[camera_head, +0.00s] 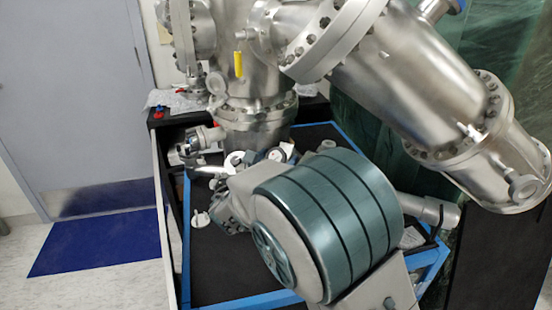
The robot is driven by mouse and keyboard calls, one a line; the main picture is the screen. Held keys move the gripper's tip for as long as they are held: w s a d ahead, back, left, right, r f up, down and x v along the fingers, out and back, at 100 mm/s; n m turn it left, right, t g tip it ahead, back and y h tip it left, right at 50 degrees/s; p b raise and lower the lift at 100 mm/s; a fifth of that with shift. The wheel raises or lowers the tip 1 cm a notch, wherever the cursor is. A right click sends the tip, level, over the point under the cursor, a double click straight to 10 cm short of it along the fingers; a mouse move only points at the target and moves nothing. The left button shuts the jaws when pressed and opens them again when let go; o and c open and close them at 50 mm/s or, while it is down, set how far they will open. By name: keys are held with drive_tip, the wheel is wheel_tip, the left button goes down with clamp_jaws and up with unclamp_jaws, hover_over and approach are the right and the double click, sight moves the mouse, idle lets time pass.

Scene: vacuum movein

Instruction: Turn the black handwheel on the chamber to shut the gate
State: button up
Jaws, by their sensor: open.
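The steel vacuum chamber (405,85) fills the upper middle and right, with bolted flanges and a thick tube slanting down to the right. I cannot make out the black handwheel; part of the chamber's lower front is hidden behind my arm. My own arm, with a large teal banded joint, takes up the lower middle. My gripper cannot be made out; its end of the arm is hidden or lost among small grey and white parts left of the joint.
A black bench top (225,265) with a blue frame (240,302) stands under the chamber. A yellow tag (239,63) hangs on the chamber. Teal-green sheeting is behind at right. A grey door (75,90) and blue mat (95,242) lie left, with open floor there.

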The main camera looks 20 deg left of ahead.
drive_tip(key=shift+w, duration=0.1)
drive_tip(key=c, duration=1)
drive_tip(key=shift+o, duration=0.2)
drive_tip(key=shift+m+h, duration=0.4)
drive_tip(key=shift+m, duration=0.2)
drive_tip(key=m+g+h, duration=0.1)
drive_tip(key=m+h, duration=0.3)
drive_tip(key=m, duration=0.1)
drive_tip(key=shift+a+m+g+b, duration=0.1)
drive_tip(key=shift+m+g+b, duration=0.2)
drive_tip(key=shift+g, duration=0.1)
drive_tip(key=m+g+h+p, duration=0.1)
drive_tip(key=m+g, duration=0.1)
drive_tip(key=m, duration=0.1)
drive_tip(key=m+g+h, duration=0.2)
drive_tip(key=m, duration=0.2)
drive_tip(key=shift+m+g+h+p, duration=0.3)
drive_tip(key=shift+p, duration=0.05)
drive_tip(key=o, duration=1)
drive_tip(key=shift+c, duration=0.2)
